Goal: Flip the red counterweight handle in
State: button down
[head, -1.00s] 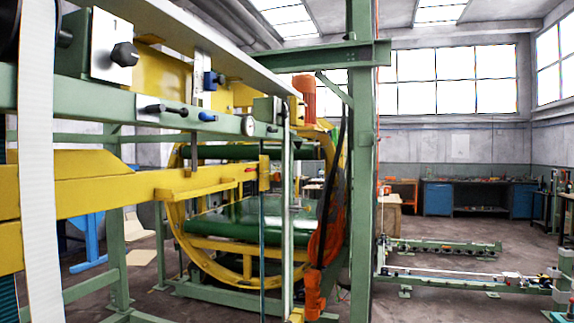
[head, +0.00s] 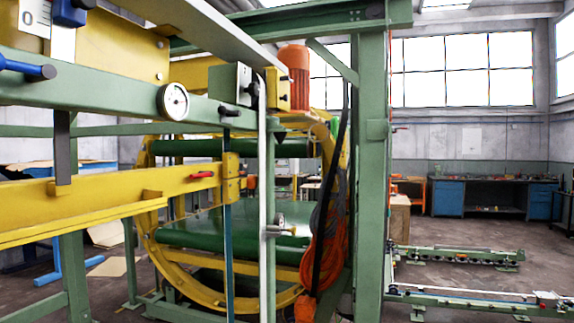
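A small red handle (head: 203,175) shows in the head view, left of centre. It sticks out to the left from a yellow block (head: 231,178) at the right end of a long yellow beam (head: 100,202). The block sits around or against a thin upright strip. The handle lies about level, pointing left along the beam. My gripper is not in view.
A green horizontal rail (head: 90,85) with a round gauge (head: 173,101) runs across the upper left. A green column (head: 370,180) stands right of centre. Behind is a yellow ring (head: 150,235) with green rollers.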

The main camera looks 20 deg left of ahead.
aim_at(197, 175)
jog(key=u, duration=0.6)
jog(key=i, duration=1.35)
jog(key=u, duration=0.9)
jog(key=i, duration=0.3)
jog(key=u, duration=0.25)
jog(key=k, duration=0.8)
jog(key=u, duration=0.15)
jog(key=i, duration=0.85)
jog(key=z, duration=0.05)
